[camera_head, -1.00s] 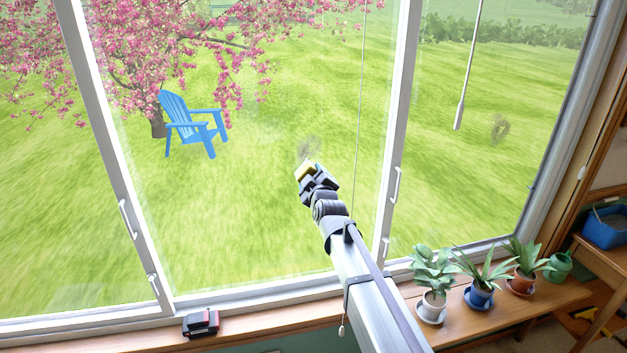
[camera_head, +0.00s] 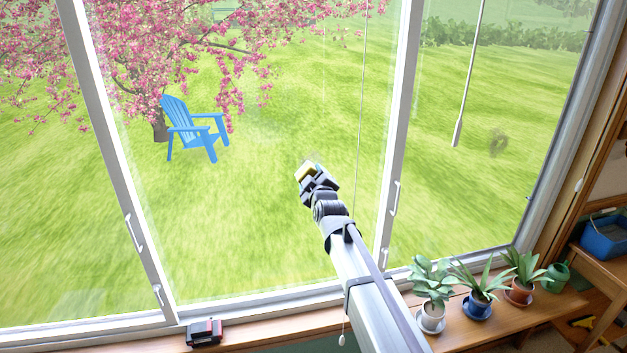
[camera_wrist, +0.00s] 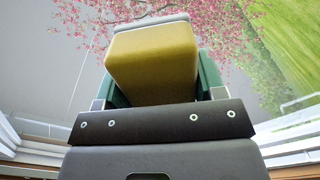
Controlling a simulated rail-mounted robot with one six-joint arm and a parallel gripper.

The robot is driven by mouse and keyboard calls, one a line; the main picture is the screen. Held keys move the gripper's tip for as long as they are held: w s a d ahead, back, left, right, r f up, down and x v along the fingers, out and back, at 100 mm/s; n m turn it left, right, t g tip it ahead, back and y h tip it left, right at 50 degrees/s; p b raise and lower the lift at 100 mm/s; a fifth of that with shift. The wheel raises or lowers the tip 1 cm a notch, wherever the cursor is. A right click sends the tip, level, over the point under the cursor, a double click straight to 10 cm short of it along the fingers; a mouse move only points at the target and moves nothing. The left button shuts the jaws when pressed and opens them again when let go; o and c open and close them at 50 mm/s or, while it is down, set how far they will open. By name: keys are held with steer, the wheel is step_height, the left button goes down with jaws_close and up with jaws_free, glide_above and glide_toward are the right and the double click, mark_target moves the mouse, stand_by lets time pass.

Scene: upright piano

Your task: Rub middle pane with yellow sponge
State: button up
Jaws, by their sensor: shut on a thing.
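The yellow sponge (camera_wrist: 152,65) is held between the green fingers of my gripper (camera_wrist: 155,90) in the wrist view. A pale grey layer shows at its far end. In the head view my gripper (camera_head: 313,176) is in front of the middle pane (camera_head: 262,215), right of its centre, with the sponge (camera_head: 306,170) at its tip. The sponge is at or very near the glass; I cannot tell whether it touches. The dark smudge seen earlier beside the tip no longer shows clearly. A fainter pale haze is on the pane above the blue chair's right side.
White frame bars with handles (camera_head: 396,198) flank the middle pane. A pull cord (camera_head: 360,120) hangs right of my gripper. A dark smudge (camera_head: 497,142) is on the right pane. Potted plants (camera_head: 480,285) and a red-black object (camera_head: 204,332) stand on the sill.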

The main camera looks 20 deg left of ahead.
mark_target(311, 149)
steer(key=shift+w+r+p, duration=0.1)
steer(key=shift+r+p, duration=3.9)
steer(key=shift+r, duration=0.2)
steer(key=shift+f, duration=0.1)
steer(key=shift+f, duration=0.1)
step_height(311, 149, down, 12)
steer(key=b, duration=1.2)
steer(key=shift+f, duration=0.1)
steer(key=shift+v, duration=2.95)
steer(key=shift+v, duration=1.55)
